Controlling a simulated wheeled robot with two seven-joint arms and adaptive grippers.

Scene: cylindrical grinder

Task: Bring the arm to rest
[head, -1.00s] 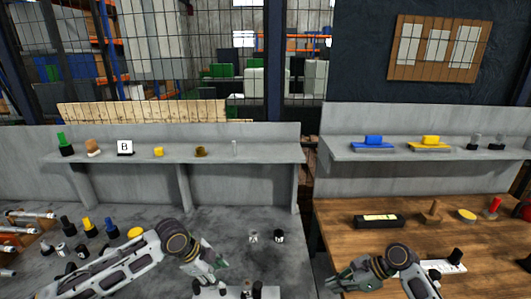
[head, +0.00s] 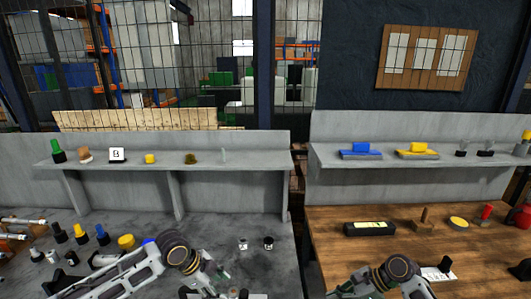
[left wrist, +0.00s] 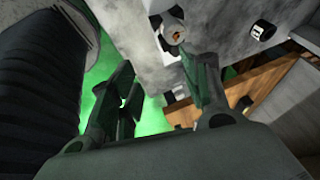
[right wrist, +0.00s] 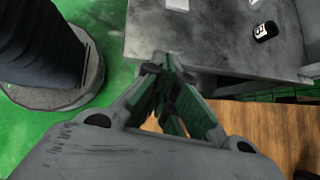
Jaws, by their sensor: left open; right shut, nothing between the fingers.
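My left gripper (head: 215,281) is low over the front of the grey bench (head: 210,228) in the head view. In the left wrist view its fingers (left wrist: 162,76) are apart with nothing between them; a small round part with a brown centre (left wrist: 177,34) lies just past the right finger. My right gripper (head: 345,287) is at the bottom of the head view, by the front left of the wooden bench (head: 325,235). In the right wrist view its fingertips (right wrist: 165,66) meet and hold nothing. The lowest parts of both grippers are cut off or hard to see in the head view.
A black box with a yellow-green top (head: 369,228) lies on the wooden bench. A gap separates the benches.

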